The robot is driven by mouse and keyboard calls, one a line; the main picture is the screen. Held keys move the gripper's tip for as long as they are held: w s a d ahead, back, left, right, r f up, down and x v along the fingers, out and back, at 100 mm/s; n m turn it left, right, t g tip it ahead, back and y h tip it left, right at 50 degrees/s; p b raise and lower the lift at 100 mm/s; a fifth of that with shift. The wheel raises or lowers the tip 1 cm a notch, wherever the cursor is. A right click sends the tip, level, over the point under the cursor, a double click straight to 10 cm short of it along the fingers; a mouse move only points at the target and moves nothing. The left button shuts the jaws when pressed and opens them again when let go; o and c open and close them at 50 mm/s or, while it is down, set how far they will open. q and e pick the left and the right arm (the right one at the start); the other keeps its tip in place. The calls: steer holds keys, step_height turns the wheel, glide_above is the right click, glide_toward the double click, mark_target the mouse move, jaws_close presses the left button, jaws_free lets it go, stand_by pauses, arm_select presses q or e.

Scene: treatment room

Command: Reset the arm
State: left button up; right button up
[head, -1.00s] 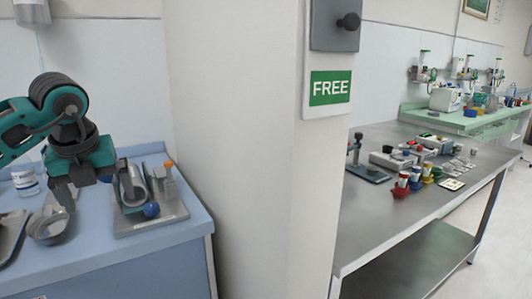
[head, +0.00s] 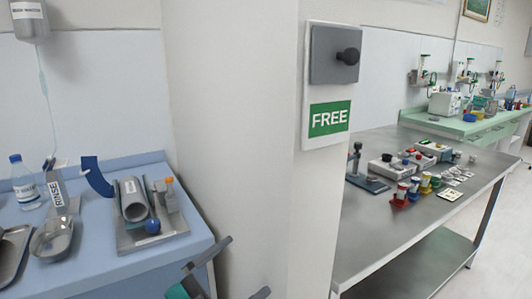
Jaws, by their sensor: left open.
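My left gripper (head: 246,266) shows at the bottom centre of the head view, cut off by the lower edge. Its two grey fingers are spread apart with nothing between them, and a bit of its teal body shows. It is low in front of the white wall pillar (head: 235,130), to the right of the blue counter (head: 105,270). It appears apart from the things on the counter. My right gripper is not in view.
On the blue counter are a grey stand (head: 150,243) with a tube and blue ball, a blue curved piece (head: 97,178), a bottle (head: 25,185) and a metal scoop (head: 52,238). A steel table (head: 400,225) with small devices stands at right.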

arm_select(q)
steer(key=s+a+f+n+y, duration=0.4)
steer(key=f+n+y, duration=0.1)
steer(key=f, duration=0.3)
steer(key=s+a+f+n+g+y+p, duration=0.1)
steer(key=s+a+f+n+y, duration=0.3)
steer(key=f, duration=0.4)
steer(key=s+a+f+n+g+y+p, duration=0.1)
steer(key=s+a+f+n+y, duration=0.3)
steer(key=s+f+n+y, duration=0.2)
step_height(320, 180, down, 3)
steer(key=shift+s+a+r+n, duration=0.2)
steer(key=shift+a+n, duration=0.2)
steer(key=shift+n, duration=0.7)
